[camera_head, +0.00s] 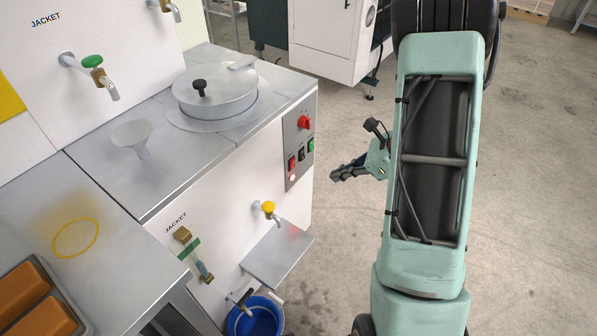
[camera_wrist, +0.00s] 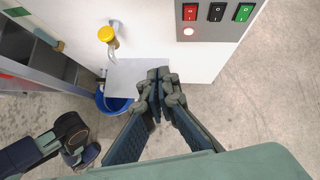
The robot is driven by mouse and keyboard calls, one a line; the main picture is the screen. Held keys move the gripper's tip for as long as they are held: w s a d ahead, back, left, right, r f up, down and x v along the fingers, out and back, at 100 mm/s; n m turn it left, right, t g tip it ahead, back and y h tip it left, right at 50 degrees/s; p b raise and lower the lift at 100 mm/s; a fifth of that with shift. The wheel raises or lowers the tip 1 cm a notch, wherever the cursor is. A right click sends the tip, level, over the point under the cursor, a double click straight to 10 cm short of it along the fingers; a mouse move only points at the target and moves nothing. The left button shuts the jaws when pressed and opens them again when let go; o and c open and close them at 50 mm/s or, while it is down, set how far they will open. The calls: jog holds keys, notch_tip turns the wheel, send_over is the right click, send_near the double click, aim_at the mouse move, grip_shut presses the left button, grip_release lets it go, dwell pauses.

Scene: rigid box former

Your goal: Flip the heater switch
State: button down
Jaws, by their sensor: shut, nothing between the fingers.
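The control panel (camera_head: 298,145) is a grey plate on the right end of the white machine's front. It carries a red knob at its top, then a red switch (camera_head: 292,163), a black switch (camera_head: 302,154) and a green switch (camera_head: 311,145) in a row, with a lit lamp (camera_head: 292,177) below. The wrist view shows the red switch (camera_wrist: 190,12), black switch (camera_wrist: 217,12) and green switch (camera_wrist: 243,12) at its top edge. I cannot read which is the heater's. My gripper (camera_head: 335,175) is shut and empty, to the right of the panel and apart from it; its fingers (camera_wrist: 155,78) point toward the machine.
A yellow-handled tap (camera_head: 268,207) and a grey shelf (camera_head: 278,254) stick out below the panel. A blue bucket (camera_head: 254,316) stands on the floor under them. A lidded pot (camera_head: 214,92) and funnel (camera_head: 132,134) are on top.

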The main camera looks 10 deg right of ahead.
aim_at(293, 162)
jog(key=w+m+t, duration=0.1)
jog(key=w+f+m, duration=0.1)
jog(key=w, duration=0.1)
jog(key=w+f+m+t+b, duration=0.1)
jog(key=shift+w+d+t, duration=0.25)
jog(key=shift+w+t, duration=0.05)
jog(key=shift+w, duration=0.1)
jog(key=shift+w+a+r+b+x, duration=0.25)
jog(key=shift+r+b+x, duration=0.2)
jog(key=shift+x, duration=1.7)
jog(key=shift+w+a+r+b+x, duration=0.2)
jog(key=shift+r+b+x, duration=0.2)
jog(key=shift+x, duration=1.7)
jog(key=shift+w+a+r+b+x, duration=0.25)
jog(key=shift+b+x, duration=0.25)
jog(key=shift+x, duration=1.65)
jog(key=shift+r, duration=0.1)
jog(key=shift+w+a+r, duration=0.1)
jog(key=shift+w+a, duration=0.1)
jog(key=shift+a, duration=0.05)
jog(key=shift+r, duration=0.2)
